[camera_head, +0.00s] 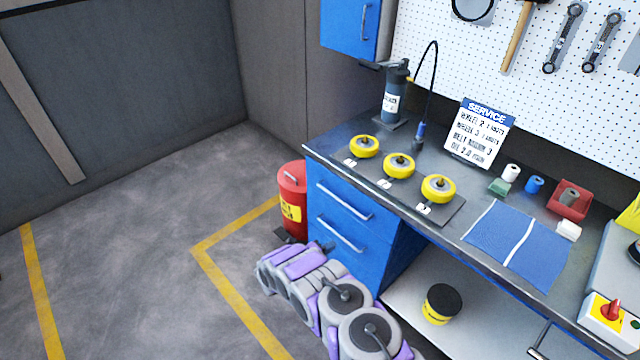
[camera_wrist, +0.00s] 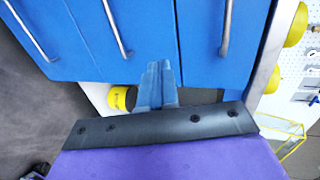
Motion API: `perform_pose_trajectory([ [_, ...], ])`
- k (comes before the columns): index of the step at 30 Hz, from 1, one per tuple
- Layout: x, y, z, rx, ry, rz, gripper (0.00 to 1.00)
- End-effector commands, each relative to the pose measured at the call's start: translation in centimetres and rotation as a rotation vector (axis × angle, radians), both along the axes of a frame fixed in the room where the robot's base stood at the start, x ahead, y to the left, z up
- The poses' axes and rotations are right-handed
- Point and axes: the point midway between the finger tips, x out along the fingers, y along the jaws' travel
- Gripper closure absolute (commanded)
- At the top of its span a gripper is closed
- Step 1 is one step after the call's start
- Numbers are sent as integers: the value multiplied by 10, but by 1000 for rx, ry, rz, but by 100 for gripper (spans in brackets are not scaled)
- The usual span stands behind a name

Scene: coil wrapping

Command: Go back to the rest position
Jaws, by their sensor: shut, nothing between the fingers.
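My gripper (camera_wrist: 159,66) shows in the wrist view with its blue-grey fingers together and nothing between them. Blue drawer fronts with silver handles fill the view beyond the fingers. In the head view my purple and grey arm is folded low at the bottom centre, in front of the blue drawer cabinet (camera_head: 345,222) and below the worktop. The fingers are hard to make out there. Three yellow wheels (camera_head: 398,166) stand in a row on a dark plate on the workbench (camera_head: 465,225), apart from my arm.
A red canister (camera_head: 292,200) stands on the floor left of the cabinet, close to my arm. A yellow tub with a black lid (camera_head: 442,304) sits on the lower shelf. A blue mat (camera_head: 490,232) and a service sign (camera_head: 480,133) are on the bench. The floor at left is clear.

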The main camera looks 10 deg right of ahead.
Motion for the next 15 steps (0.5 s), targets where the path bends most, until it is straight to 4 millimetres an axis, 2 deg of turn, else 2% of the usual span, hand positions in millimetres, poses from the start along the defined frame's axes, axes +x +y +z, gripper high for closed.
perform_pose_trajectory([
  [5, 3, -8, 4, 9, 1, 4, 100],
  [8, 16, -7, 17, 18, 9, 38, 100],
  [11, 40, 2, 42, 29, 29, 114, 100],
  [15, 73, 21, 86, 32, 82, 257, 100],
])
